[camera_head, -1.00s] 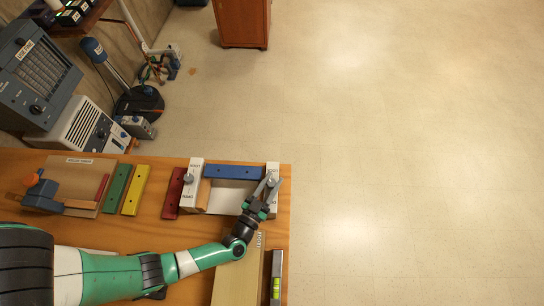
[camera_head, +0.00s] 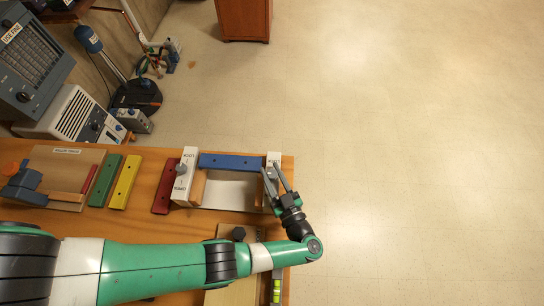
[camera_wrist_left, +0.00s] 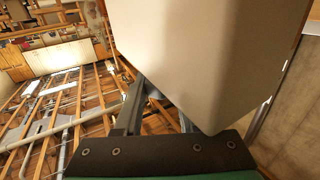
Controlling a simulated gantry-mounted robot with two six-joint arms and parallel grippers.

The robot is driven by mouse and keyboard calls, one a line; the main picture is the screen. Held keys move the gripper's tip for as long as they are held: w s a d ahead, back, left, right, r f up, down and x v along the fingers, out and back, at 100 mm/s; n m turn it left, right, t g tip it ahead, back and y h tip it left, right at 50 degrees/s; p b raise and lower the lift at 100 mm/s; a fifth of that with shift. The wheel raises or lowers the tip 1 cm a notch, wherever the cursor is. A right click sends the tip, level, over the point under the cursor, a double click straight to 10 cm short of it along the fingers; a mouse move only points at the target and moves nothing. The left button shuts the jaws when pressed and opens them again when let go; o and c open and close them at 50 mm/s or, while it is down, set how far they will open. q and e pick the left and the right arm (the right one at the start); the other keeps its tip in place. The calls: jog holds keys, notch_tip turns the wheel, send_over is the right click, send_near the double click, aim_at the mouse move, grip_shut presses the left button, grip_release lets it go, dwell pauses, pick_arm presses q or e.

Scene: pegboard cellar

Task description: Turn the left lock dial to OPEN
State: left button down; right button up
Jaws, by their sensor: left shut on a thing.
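Two white posts stand on the wooden bench, joined by a blue bar. The left post (camera_head: 188,157) carries a grey lock dial (camera_head: 181,169) that nothing touches. Its printed labels are too small to read surely. My left gripper (camera_head: 270,171) is at the right post (camera_head: 274,157), its fingers shut on that post's dial, which they mostly hide. Its fingers come in from the lower right. In the left wrist view a large pale block fills the top centre, and the fingers (camera_wrist_left: 158,100) run in behind it. The dial's setting is hidden. My right gripper is not in view.
The blue bar (camera_head: 231,162) spans the posts. Red (camera_head: 165,187), yellow (camera_head: 125,182) and green (camera_head: 105,180) bars lie to the left. A spirit level (camera_head: 276,288) lies at the bench's right edge. Open floor (camera_head: 420,160) is to the right.

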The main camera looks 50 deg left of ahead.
pick_arm(q)
jog(key=n+g+b, duration=0.2)
jog(key=g, duration=0.1)
jog(key=shift+f+y, duration=0.1)
jog(key=shift+y, duration=0.2)
jog(key=shift+r+n+g+b, duration=0.2)
jog(key=shift+n+g+b, duration=0.3)
jog(key=shift+g+b, duration=0.3)
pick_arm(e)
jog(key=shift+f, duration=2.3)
pick_arm(q)
jog(key=c, duration=0.5)
grip_release()
jog(key=shift+d, duration=0.1)
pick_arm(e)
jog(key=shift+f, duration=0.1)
